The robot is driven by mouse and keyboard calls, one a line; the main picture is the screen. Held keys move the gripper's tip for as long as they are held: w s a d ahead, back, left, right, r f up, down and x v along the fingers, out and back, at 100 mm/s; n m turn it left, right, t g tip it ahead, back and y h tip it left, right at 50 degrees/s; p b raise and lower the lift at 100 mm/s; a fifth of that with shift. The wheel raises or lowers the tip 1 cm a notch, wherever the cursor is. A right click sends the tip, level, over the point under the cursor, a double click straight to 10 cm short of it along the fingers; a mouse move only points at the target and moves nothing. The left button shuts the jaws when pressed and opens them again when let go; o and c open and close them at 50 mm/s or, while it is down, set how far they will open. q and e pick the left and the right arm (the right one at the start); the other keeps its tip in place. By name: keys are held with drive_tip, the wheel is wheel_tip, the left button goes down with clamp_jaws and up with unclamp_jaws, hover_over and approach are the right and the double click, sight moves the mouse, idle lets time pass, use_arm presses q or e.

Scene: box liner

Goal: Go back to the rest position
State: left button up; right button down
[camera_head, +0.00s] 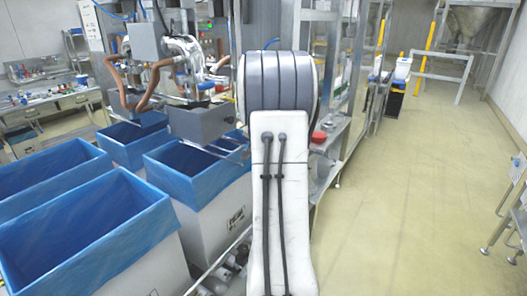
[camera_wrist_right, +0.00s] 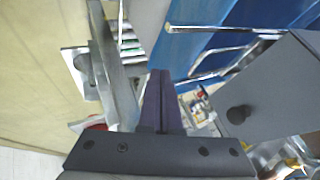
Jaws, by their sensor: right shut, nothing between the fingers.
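In the right wrist view my right gripper (camera_wrist_right: 160,78) is shut, its two dark fingers pressed together with nothing between them. A blue liner surface (camera_wrist_right: 215,55) and a metal bar lie beyond the fingertips, apart from them as far as I can tell. In the head view my right arm's white and grey links stand in the middle of the picture, and they hide its gripper. My left gripper does not show in either view.
Several boxes with blue liners, such as the front one (camera_head: 95,225), stand at the left. A grey machine head (camera_head: 203,122) hangs over them. A red round object (camera_head: 319,137) sits on the metal frame.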

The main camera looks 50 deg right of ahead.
drive_tip(key=b+v, duration=0.1)
drive_tip(key=v, duration=0.7)
drive_tip(key=shift+w+a+b, duration=0.2)
drive_tip(key=shift+b, duration=0.1)
